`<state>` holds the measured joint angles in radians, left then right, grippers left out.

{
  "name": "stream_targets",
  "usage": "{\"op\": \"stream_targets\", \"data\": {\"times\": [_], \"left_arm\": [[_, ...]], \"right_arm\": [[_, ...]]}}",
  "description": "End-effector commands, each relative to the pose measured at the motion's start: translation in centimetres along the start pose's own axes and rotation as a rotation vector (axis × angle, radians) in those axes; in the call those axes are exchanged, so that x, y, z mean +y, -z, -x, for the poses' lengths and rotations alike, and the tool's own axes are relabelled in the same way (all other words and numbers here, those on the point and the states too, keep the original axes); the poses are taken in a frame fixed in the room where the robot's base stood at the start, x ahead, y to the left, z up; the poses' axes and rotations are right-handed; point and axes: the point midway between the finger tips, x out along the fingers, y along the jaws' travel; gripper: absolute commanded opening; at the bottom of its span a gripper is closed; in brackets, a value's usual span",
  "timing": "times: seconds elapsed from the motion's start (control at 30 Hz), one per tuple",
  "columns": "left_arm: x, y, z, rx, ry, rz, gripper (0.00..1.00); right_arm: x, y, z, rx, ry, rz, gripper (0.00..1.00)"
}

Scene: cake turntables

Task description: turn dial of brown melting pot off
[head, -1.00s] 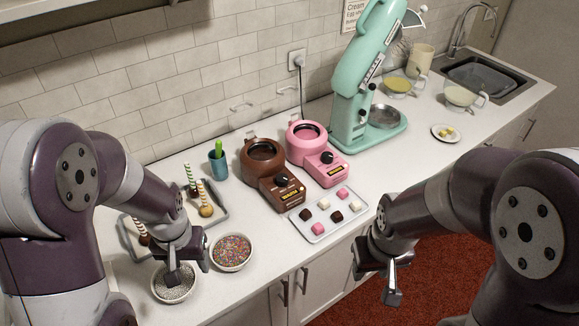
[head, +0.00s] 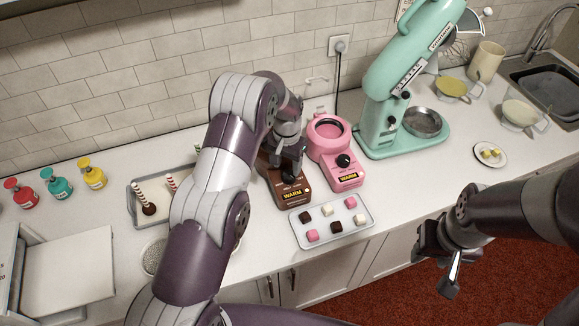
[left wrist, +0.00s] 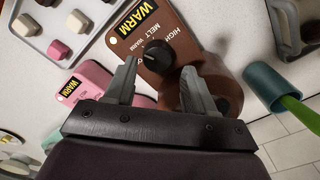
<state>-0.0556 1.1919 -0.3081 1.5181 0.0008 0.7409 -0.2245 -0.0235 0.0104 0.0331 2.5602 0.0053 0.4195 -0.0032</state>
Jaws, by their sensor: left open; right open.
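The brown melting pot (head: 292,193) stands on the counter, its upper part and dial hidden in the head view behind my left gripper (head: 289,170). In the left wrist view, its black dial (left wrist: 155,56) shows on the brown front panel, with HIGH, MELT and WARM printed around it and a yellow WARM display (left wrist: 141,17). My left gripper (left wrist: 160,68) is open, with its fingertips on either side of the dial in that view; I cannot tell whether they touch it. My right gripper (head: 446,262) is open and empty, over the floor in front of the counter.
A pink melting pot (head: 330,145) stands close to the right of the brown one. A tray of sweets (head: 335,226) lies just in front. A mint stand mixer (head: 385,110) is further right. A blue-green cup (left wrist: 272,85) stands near the brown pot.

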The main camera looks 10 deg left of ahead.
Motion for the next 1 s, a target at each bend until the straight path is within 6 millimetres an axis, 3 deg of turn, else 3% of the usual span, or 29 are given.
{"op": "stream_targets", "data": {"times": [0.03,0.3,0.6,0.63,0.73,0.77,1.0], "left_arm": [[0.0,0.0,-0.6,-0.003,-0.001,0.000,0.55],[0.0,0.1,-4.0,0.002,0.000,0.000,0.55],[0.0,0.0,-4.5,0.002,0.000,0.000,0.55],[0.0,0.0,-4.5,0.002,0.000,0.000,0.51],[0.0,0.0,-4.5,0.002,0.000,0.000,0.19],[0.0,0.0,-4.5,0.002,0.000,0.000,0.14],[0.0,0.1,-4.5,0.002,0.000,0.014,0.13]], "right_arm": [[0.0,0.1,0.8,0.000,0.000,0.000,0.44],[0.0,0.2,1.7,0.000,0.000,0.000,0.44],[0.0,0.2,1.7,0.000,0.000,0.000,0.44],[0.0,0.2,1.7,0.000,0.000,0.000,0.44],[0.0,0.2,1.7,0.000,0.000,0.000,0.44],[0.0,0.2,1.7,0.000,0.000,0.000,0.44],[0.0,0.2,1.5,0.000,0.000,0.000,0.44]]}}
